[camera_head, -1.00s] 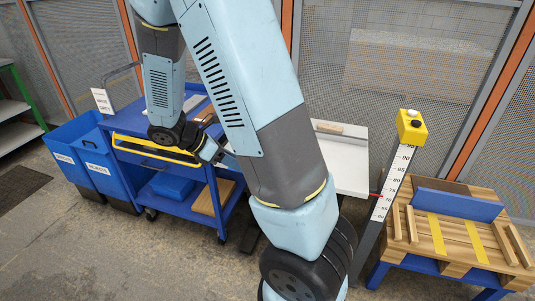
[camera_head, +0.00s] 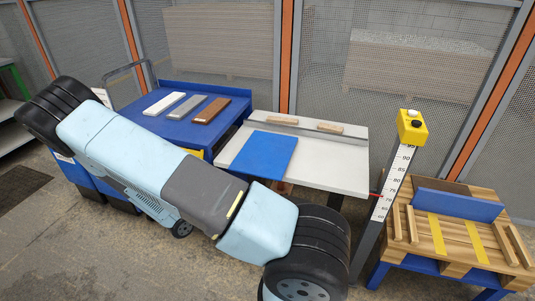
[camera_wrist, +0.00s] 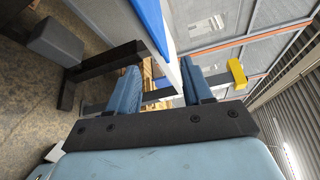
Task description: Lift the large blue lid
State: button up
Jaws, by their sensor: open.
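A large flat blue panel (camera_head: 263,155), which looks like the large blue lid, lies on the left part of the white table (camera_head: 333,175). In the wrist view, part of a blue panel (camera_wrist: 150,22) shows at the top, along the pale table edge. My gripper (camera_wrist: 160,87) is open, with two blue-grey fingers apart and nothing held. The table edge shows beyond the fingers, near the gap between them; I cannot tell the distance. In the head view my arm hides the gripper.
A blue trolley (camera_head: 176,130) at the left carries white, grey and brown boards. Two small wooden pieces (camera_head: 330,128) lie at the back of the table. A measuring post with a yellow top (camera_head: 411,127) stands right of it, before a wooden bench (camera_head: 450,235) with a blue board.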

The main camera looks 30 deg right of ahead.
aim_at(255, 175)
jog(key=w+d+n, duration=0.1)
jog(key=d, duration=0.3)
jog(key=w+d+f+n+t, duration=0.1)
jog(key=w+d, duration=0.1)
jog(key=d, duration=0.2)
jog(key=w+d+f+n+t, duration=0.1)
jog(key=d, duration=0.4)
jog(key=shift+w+d+f, duration=0.1)
jog(key=shift+w+f, duration=0.1)
jog(key=shift+w, duration=0.15)
grip_shut()
dwell(0.4)
